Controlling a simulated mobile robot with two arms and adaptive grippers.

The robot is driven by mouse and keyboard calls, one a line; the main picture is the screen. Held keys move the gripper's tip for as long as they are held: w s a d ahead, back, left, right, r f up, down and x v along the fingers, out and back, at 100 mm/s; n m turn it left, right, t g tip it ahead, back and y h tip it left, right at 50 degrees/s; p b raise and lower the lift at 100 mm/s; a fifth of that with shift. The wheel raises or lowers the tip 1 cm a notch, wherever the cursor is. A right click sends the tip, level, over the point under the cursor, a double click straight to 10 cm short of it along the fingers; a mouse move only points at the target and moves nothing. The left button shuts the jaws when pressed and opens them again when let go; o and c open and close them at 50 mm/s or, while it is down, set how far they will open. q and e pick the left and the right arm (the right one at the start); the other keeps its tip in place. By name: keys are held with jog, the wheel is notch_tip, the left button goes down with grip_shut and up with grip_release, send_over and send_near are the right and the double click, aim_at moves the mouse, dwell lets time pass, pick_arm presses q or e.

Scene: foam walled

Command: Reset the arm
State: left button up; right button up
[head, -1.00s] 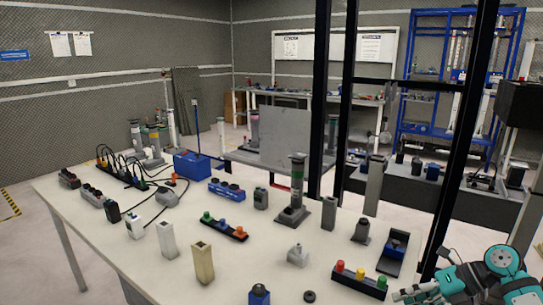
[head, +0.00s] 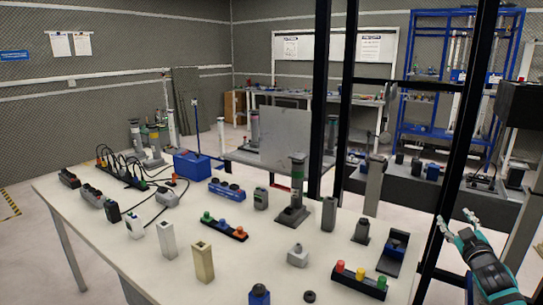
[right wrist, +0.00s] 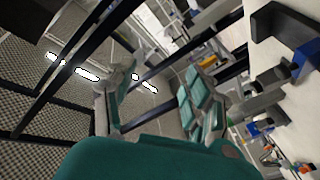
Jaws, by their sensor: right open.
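My right gripper (head: 456,226) is at the right of the head view, beyond the right edge of the white table (head: 85,218). Its two fingers are spread apart with nothing between them. The right wrist view also shows the open gripper (right wrist: 160,95), with teal and grey fingers and an empty gap. My left arm and left gripper are not seen in either view.
A black upright post (head: 455,150) stands close to my right gripper. A blue shelf rack (head: 455,75) stands behind.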

notch_tip(320, 180, down, 16)
jog(key=s+a+f+g, duration=0.1)
jog(key=s+a+g, duration=0.1)
jog(key=s+g, duration=0.1)
jog(key=s+a+f+m+g+y, duration=0.1)
jog(key=s+a+f+g, duration=0.15)
jog(key=s+f, duration=0.55)
jog(key=s+a+f+g, duration=0.25)
jog(key=s+f, duration=0.25)
jog(key=f, duration=0.8)
jog(key=s+a+f+m+g+y, duration=0.1)
jog(key=s+a+f, duration=0.4)
jog(key=f, duration=0.5)
jog(key=s+a+f+g, duration=0.2)
jog(key=s+a+f, duration=0.1)
jog(key=s+f, duration=0.55)
jog(key=s+a+f+g, duration=0.2)
jog(key=s+a+f, duration=0.25)
jog(key=s, duration=0.75)
jog(key=s+a+f+g, duration=0.1)
jog(key=s+a, duration=0.1)
jog(key=s, duration=0.5)
jog(key=s+a+f+g+y+p, duration=0.1)
jog(key=s+a+f, duration=0.1)
jog(key=s, duration=0.6)
jog(key=s+a+f+g, duration=0.2)
jog(key=s+a, duration=0.1)
jog(key=s, duration=0.4)
jog(key=shift+s+a+y, duration=0.15)
jog(key=shift+a+y, duration=0.25)
